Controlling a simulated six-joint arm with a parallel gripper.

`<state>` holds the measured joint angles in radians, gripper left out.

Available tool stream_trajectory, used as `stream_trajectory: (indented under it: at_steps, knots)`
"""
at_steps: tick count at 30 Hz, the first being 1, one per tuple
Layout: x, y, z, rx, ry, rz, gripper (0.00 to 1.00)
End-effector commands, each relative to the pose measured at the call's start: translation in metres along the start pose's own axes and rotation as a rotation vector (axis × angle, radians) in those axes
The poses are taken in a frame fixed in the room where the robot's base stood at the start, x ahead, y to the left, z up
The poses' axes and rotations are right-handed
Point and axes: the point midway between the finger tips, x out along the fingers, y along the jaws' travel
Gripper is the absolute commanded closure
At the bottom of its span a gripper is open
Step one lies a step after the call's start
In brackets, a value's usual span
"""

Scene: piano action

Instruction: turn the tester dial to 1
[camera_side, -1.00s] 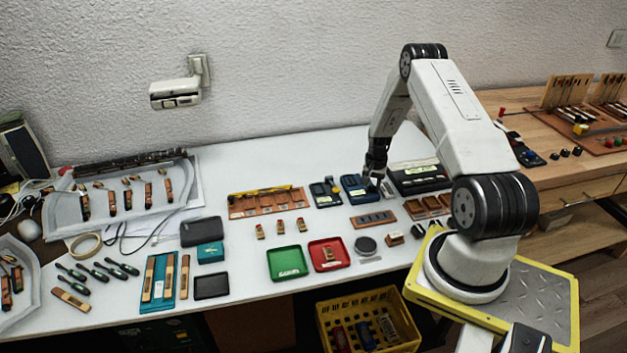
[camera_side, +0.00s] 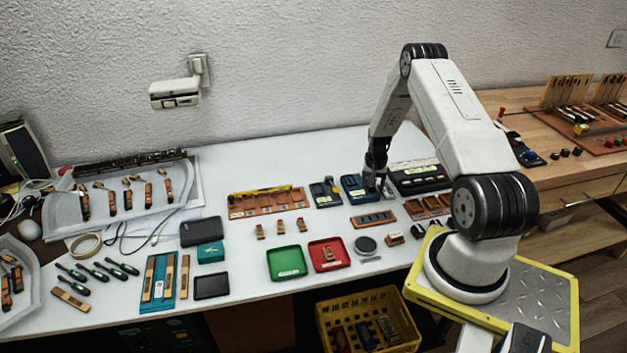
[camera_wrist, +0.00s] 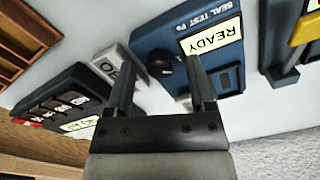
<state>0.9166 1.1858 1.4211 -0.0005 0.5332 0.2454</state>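The tester is a blue box marked "SEAL TEST Pa" (camera_wrist: 232,72), with a lit display reading "READY" (camera_wrist: 212,40). In the side view, the tester (camera_side: 353,188) lies on the white table under my gripper (camera_side: 374,190). Its black round dial (camera_wrist: 160,64) shows in the wrist view, in the gap between my fingers as seen there. My gripper (camera_wrist: 158,72) is open, with one finger to each side of the dial in the picture. I cannot tell whether the fingers touch the dial. The dial's pointer and its number marks are not readable.
A grey block with lettering starting "OF" (camera_wrist: 108,66) is beside the left finger. A black device with keys (camera_wrist: 62,104) lies farther left. A blue stand with a yellow lever (camera_wrist: 308,30) is to the right. In the side view, red (camera_side: 342,262) and green (camera_side: 277,264) trays lie nearer the front.

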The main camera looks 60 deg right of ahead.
Motion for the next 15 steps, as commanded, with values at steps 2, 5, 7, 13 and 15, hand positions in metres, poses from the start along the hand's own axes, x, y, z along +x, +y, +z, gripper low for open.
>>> stream_trajectory:
  at_steps: [2,5,7,13,15]
  knots:
    - [0.0002,0.0,0.0002,0.001,0.0,0.0,0.3]
    - [0.0004,0.0,0.0004,0.001,-0.001,0.0,0.3]
    - [0.0005,0.0001,0.0005,0.001,-0.001,0.0,0.3]
    - [-0.0033,0.0,0.0003,0.001,-0.001,0.0,0.3]
    - [-0.0069,0.0,0.0003,0.001,-0.001,0.0,0.3]
